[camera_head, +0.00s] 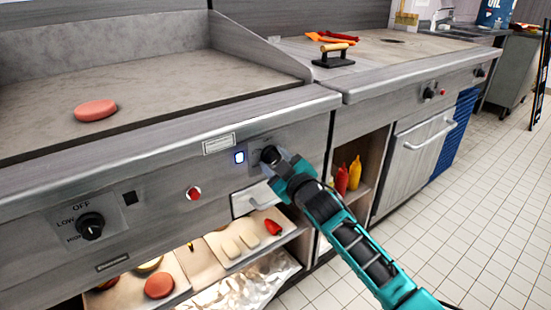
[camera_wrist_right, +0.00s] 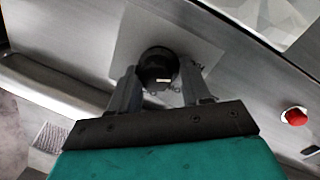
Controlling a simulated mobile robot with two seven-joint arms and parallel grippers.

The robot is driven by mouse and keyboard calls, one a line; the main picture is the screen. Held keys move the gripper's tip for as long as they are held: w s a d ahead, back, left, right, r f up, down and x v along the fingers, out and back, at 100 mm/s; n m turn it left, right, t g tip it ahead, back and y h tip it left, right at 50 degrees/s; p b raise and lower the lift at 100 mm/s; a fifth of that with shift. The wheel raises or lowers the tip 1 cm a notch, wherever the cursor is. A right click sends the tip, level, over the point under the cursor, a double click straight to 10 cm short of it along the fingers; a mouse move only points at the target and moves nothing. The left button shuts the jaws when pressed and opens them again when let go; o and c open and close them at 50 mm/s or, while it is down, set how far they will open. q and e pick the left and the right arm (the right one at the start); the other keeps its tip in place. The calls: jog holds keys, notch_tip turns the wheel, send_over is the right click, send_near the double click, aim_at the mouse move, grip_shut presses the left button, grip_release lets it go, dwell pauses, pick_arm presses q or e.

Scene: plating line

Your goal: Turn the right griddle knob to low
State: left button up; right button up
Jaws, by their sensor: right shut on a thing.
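The right griddle knob (camera_head: 270,155) is a round black knob on the steel front panel, partly covered by my right gripper (camera_head: 284,172) in the head view. In the right wrist view the knob (camera_wrist_right: 158,68) sits between the two fingers of the right gripper (camera_wrist_right: 157,85), which is shut on it. A white mark shows on the knob's near side. The labels around this knob are hidden or too small to read. A lit blue-white indicator (camera_head: 240,157) is just left of the knob. My left gripper is not in view.
The left knob (camera_head: 90,226) has OFF, LOW and HIGH labels. A red button (camera_head: 194,193) sits between the knobs, and a patty (camera_head: 95,110) lies on the griddle. Below are food trays (camera_head: 232,262) and sauce bottles (camera_head: 355,172). The tiled floor at right is clear.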

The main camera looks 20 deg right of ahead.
jog(key=m+p, duration=0.1)
jog(key=r+m+p, duration=0.1)
jog(key=p, duration=0.1)
jog(key=shift+d, duration=0.3)
jog(key=shift+r+m+p, duration=0.1)
jog(key=shift+m+p, duration=0.45)
jog(key=shift+m, duration=0.05)
jog(key=m+p, duration=0.2)
jog(key=shift+w+d+g+p, duration=0.1)
jog(key=shift+g+p, duration=0.2)
jog(key=shift+g, duration=0.1)
jog(key=m+p, duration=0.1)
jog(key=m, duration=0.1)
jog(key=shift+m, duration=0.3)
jog(key=shift+d+f+m+g+y+p, duration=0.15)
jog(key=shift+m+y+p, duration=0.1)
jog(key=shift+m, duration=0.3)
jog(key=shift+a+f+m+g+y+p, duration=0.15)
jog(key=shift+m+p, duration=0.1)
jog(key=shift+m, duration=0.3)
jog(key=shift+d, duration=0.1)
jog(key=o, duration=0.9)
jog(key=shift+f, duration=0.1)
jog(key=shift+c, duration=0.2)
